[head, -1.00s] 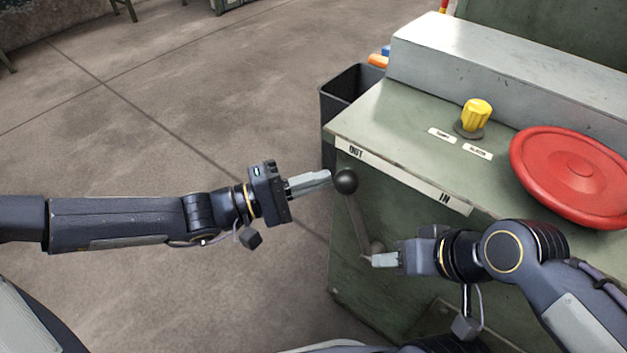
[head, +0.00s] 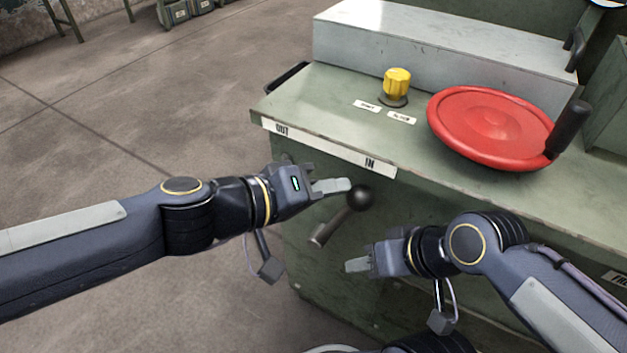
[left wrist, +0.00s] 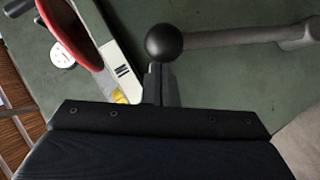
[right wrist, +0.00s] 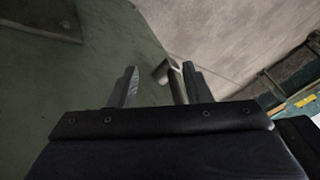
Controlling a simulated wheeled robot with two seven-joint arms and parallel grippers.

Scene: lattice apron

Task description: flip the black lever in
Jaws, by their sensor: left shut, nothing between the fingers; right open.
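The black lever is a round black ball (head: 360,197) on a grey metal arm (head: 332,226), on the front of the green cabinet (head: 300,200). It tilts up and to the right, its ball below the IN end of the OUT/IN label strip (head: 330,148). My left gripper (head: 347,186) is shut and empty, its fingertips against or right beside the ball's left side. In the left wrist view the ball (left wrist: 164,42) sits just past the fingertips (left wrist: 160,75). My right gripper (head: 352,265) is open, below and right of the lever; the lever's pivot end (right wrist: 163,72) shows near its fingers.
A red handwheel (head: 490,125) with a black handle and a yellow knob (head: 397,82) are on the cabinet top. A grey raised box (head: 440,45) stands behind them. The floor (head: 120,110) to the left is clear.

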